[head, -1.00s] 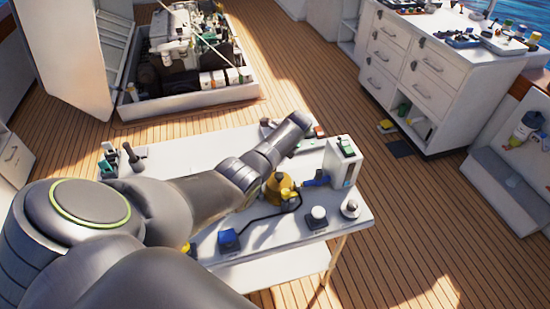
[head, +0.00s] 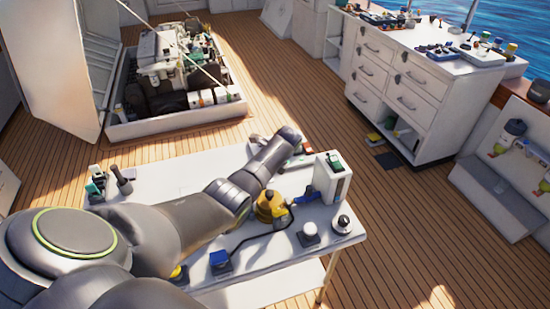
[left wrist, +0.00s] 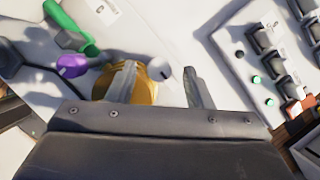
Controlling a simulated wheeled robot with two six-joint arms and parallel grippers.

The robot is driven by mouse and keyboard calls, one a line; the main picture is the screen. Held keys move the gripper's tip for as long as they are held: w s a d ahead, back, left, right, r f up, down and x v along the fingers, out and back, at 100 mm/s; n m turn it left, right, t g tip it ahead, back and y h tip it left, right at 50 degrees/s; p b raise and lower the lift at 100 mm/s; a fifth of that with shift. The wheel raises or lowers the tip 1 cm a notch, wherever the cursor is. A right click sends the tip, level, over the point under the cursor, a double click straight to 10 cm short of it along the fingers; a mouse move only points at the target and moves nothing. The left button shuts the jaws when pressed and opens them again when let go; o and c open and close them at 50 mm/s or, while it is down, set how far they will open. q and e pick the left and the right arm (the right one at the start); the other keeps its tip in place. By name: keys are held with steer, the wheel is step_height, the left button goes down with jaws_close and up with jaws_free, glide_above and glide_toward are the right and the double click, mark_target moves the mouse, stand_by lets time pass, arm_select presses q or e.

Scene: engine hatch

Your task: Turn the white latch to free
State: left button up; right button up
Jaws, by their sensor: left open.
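My left gripper (left wrist: 160,72) is open in the left wrist view, its two grey fingers apart. A gold-yellow body (left wrist: 146,88) lies beyond and partly behind the left finger. A small pale cylindrical piece (left wrist: 163,74) shows between the fingers; I cannot tell whether it is the white latch or whether a finger touches it. In the head view my left arm reaches across the white table (head: 270,262), and its gripper fingers cannot be made out. A yellow fitting (head: 270,205) stands beside the arm. The latch is not clearly identifiable there. My right gripper is not in view.
A white box (head: 330,180), a white-topped knob (head: 309,234) and a blue block (head: 220,260) with a dark cable stand on the table. The left wrist view shows a switch panel (left wrist: 255,68), a purple piece (left wrist: 72,66) and a green tube (left wrist: 70,25). An open hatch (head: 175,127) lies behind.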

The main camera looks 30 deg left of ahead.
arm_select(q)
steer(key=v, duration=1.6)
steer(key=shift+r, duration=0.25)
